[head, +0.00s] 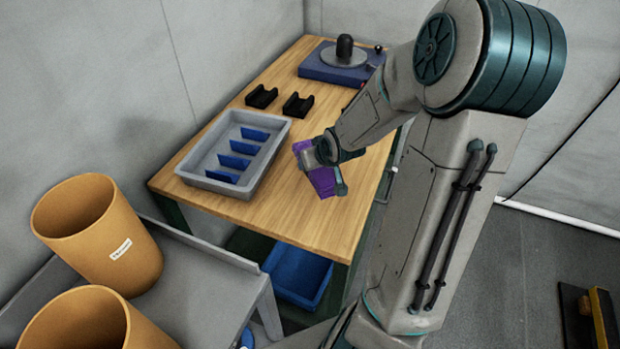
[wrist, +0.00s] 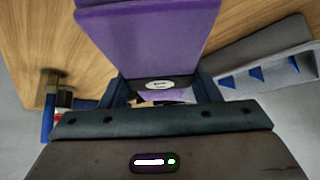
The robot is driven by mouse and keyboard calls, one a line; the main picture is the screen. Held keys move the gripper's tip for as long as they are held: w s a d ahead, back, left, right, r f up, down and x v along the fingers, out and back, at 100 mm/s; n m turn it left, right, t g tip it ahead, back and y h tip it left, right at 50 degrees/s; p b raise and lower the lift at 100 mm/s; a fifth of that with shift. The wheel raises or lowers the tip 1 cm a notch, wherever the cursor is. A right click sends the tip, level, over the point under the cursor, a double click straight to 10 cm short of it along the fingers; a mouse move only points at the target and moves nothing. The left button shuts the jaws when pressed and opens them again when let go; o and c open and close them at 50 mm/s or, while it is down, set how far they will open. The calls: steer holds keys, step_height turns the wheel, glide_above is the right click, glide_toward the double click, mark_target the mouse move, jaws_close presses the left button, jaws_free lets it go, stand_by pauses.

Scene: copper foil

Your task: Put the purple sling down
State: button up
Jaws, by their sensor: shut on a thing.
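The purple sling (head: 322,181) is at the end of my arm, over the right front part of the wooden table (head: 290,215). In the wrist view the purple sling (wrist: 150,40) fills the top middle, with a small white label near its lower edge. My gripper (wrist: 165,92) is shut on it, and the fingers show on both sides of its dark lower end. My gripper (head: 326,165) partly covers the sling in the head view. I cannot tell whether the sling touches the table top.
A grey tray (head: 193,172) with blue dividers stands on the table's left. Two black cradles (head: 298,105) and a blue device (head: 325,66) stand farther back. Orange bins (head: 100,235) stand on a grey bench at left. Bare wood lies between tray and gripper.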

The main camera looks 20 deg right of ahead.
steer(key=shift+w+a+f+b, duration=0.25)
steer(key=shift+w+f+b, duration=0.1)
steer(key=shift+w, duration=0.15)
steer(key=shift+w+a+f+b, duration=0.2)
steer(key=shift+w+f, duration=0.15)
steer(key=shift+w, duration=0.15)
steer(key=shift+f+b, duration=0.85)
steer(key=shift+f, duration=1.1)
steer(key=shift+f, duration=0.2)
steer(key=o, duration=1.2)
steer(key=shift+r, duration=0.15)
